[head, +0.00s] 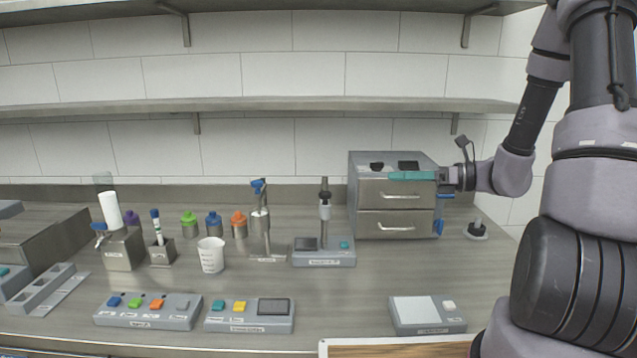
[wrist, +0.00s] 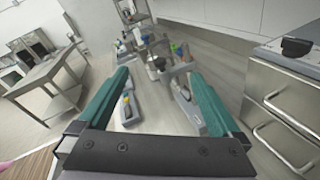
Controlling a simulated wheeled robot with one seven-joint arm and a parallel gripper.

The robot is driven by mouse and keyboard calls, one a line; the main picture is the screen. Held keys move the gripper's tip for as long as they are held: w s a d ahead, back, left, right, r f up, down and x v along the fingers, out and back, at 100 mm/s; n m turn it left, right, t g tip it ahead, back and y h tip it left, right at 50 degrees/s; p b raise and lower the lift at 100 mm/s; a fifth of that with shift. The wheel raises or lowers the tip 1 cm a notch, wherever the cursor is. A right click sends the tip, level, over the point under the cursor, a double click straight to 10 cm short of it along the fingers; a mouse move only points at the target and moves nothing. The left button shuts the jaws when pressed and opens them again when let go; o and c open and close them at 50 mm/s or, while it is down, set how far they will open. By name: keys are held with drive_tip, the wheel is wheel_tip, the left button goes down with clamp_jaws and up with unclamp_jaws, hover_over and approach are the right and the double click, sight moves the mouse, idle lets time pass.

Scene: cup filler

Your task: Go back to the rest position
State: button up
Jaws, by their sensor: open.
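My gripper (head: 412,176) is at the right side of the bench in the head view, in front of the upper drawer of a grey drawer unit (head: 365,200). Its teal fingers point left. In the wrist view my gripper (wrist: 160,100) shows both teal fingers spread apart with nothing between them. The drawer unit (wrist: 290,110) stands to the right of the fingers there, with both drawers shut. Whether a finger touches the drawer unit cannot be told.
The bench holds a white beaker (head: 211,255), a tap-like dispenser (head: 260,222), a stirrer-like device (head: 324,230), button panels (head: 150,311) and a flat scale-like device (head: 427,314). Colour-capped bottles (head: 213,225) stand at the back. A shelf (head: 290,105) runs above. Bench middle is clear.

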drive_tip(key=s+a+r+n+g+h, duration=0.2)
drive_tip(key=s+r+n+g+h, duration=0.35)
drive_tip(key=s+n, duration=0.7)
drive_tip(key=s+d+r+n+t+h, duration=0.4)
drive_tip(key=d+r+n+t+h, duration=0.3)
drive_tip(key=r, duration=0.4)
drive_tip(key=shift+s+n+t+h, duration=0.2)
drive_tip(key=shift+n+t+h, duration=0.35)
drive_tip(key=shift+n, duration=0.6)
